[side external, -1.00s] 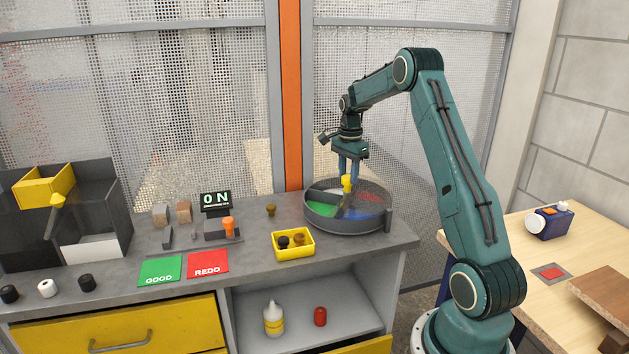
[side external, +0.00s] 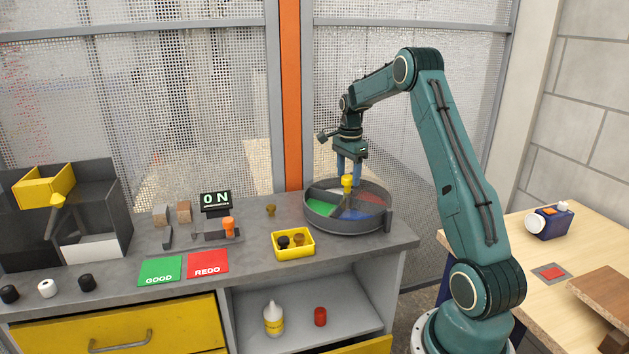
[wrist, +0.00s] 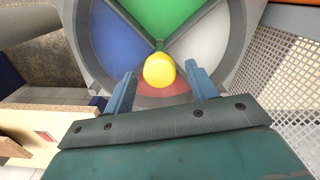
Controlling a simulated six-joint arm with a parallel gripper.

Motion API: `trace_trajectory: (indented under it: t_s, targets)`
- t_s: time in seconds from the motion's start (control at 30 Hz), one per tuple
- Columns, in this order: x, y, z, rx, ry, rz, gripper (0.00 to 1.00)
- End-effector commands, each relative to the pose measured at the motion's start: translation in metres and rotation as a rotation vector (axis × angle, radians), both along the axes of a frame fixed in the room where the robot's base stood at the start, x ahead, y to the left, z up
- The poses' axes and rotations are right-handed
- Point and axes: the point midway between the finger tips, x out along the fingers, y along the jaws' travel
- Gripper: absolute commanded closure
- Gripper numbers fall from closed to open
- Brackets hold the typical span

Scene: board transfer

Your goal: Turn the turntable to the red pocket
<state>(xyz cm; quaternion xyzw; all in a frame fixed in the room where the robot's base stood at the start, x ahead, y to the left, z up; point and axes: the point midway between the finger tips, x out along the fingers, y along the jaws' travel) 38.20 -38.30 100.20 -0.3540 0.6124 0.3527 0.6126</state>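The turntable (side external: 309,216) is a round grey tray on the right end of the bench, split into coloured pockets. In the wrist view, the green pocket (wrist: 158,14) is at the top, the blue pocket (wrist: 115,38) left, the white pocket (wrist: 204,40) right and the red pocket (wrist: 178,88) nearest my gripper, partly hidden. A yellow knob (wrist: 159,70) stands at the turntable's centre. My gripper (side external: 349,178) points down over it. In the wrist view its blue fingers are apart, one each side of the knob, with gaps showing.
Mesh panels rise behind.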

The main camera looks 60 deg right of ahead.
Motion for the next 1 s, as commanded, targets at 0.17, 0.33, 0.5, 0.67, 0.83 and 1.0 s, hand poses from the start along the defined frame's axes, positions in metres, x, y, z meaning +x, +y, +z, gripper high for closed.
trace_trajectory:
  t_s: [0.17, 0.33, 0.5, 0.67, 0.83, 1.0]
  targets:
    - [0.000, 0.000, 0.000, 0.000, 0.001, 0.001, 0.43]
    - [0.000, 0.000, 0.008, 0.000, 0.000, 0.001, 0.43]
    - [0.000, 0.000, 0.026, -0.001, -0.002, 0.001, 0.43]
    - [0.000, 0.000, 0.051, -0.002, -0.002, 0.001, 0.43]
    - [0.000, 0.000, 0.081, -0.002, -0.002, 0.000, 0.43]
    - [0.000, 0.000, 0.109, -0.002, -0.002, 0.000, 0.43]
